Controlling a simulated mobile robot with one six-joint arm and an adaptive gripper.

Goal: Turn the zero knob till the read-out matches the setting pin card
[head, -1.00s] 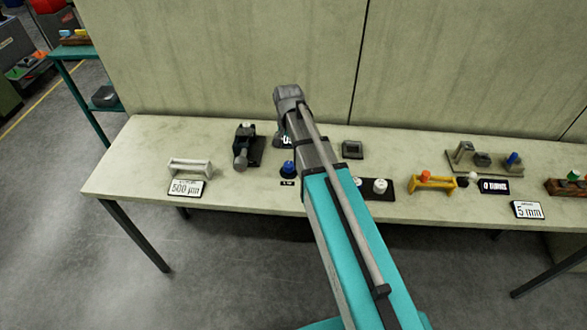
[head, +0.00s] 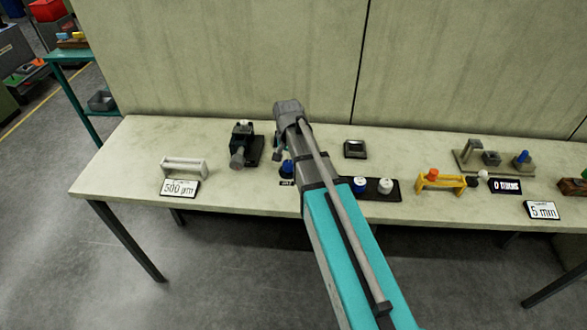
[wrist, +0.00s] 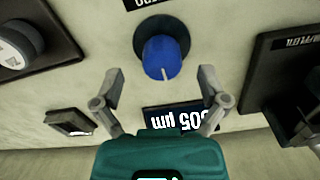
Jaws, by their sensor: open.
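The blue zero knob (wrist: 165,57) stands on a dark round base in the wrist view, with a pale mark on its rim. My gripper (wrist: 160,72) is open, one finger on each side of the knob, apart from it. The dark read-out (wrist: 180,118) shows upside down behind the fingers; it ends in 05 µm, its first digit unclear. In the head view the knob (head: 287,168) is partly hidden by my arm. A white card (head: 180,187) reads 500 µm, and another card (head: 542,210) reads 5 mm. I cannot tell which is the setting pin card.
A dark clamp-like device (head: 242,146) stands left of the knob. A dark plate with blue and white knobs (head: 374,187) lies right of my arm. A yellow stand (head: 440,182) and a second dark read-out (head: 507,187) are farther right. The wall (head: 240,60) rises behind the table.

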